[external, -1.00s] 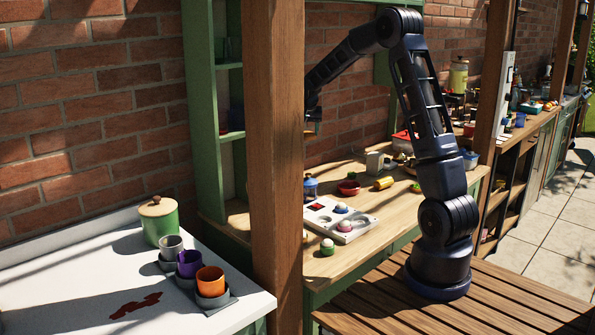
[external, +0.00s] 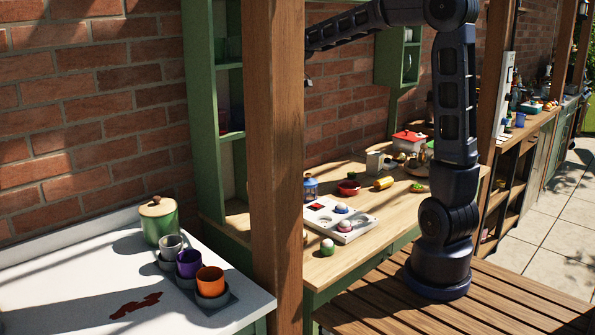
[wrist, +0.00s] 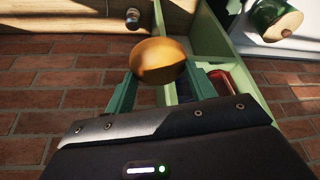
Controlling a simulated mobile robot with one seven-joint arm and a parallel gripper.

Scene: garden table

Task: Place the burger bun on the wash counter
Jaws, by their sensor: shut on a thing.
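The burger bun (wrist: 158,62), round and golden brown, is between the fingertips of my gripper (wrist: 160,78) in the wrist view. The gripper is shut on it. In the external view the wooden post hides the bun and most of the gripper. The wash counter (external: 60,285) is the white top at the left in the external view. Its white surface (wrist: 247,32) also shows at the top right of the wrist view. The bun is held up in the air, apart from the counter.
A green canister (external: 160,222) and grey, purple and orange cups (external: 188,263) stand on the counter, near a dark red stain (external: 135,305). The counter's front left is clear. A wooden post (external: 277,170) and green shelf (external: 205,120) stand between counter and wooden worktop (external: 330,177).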

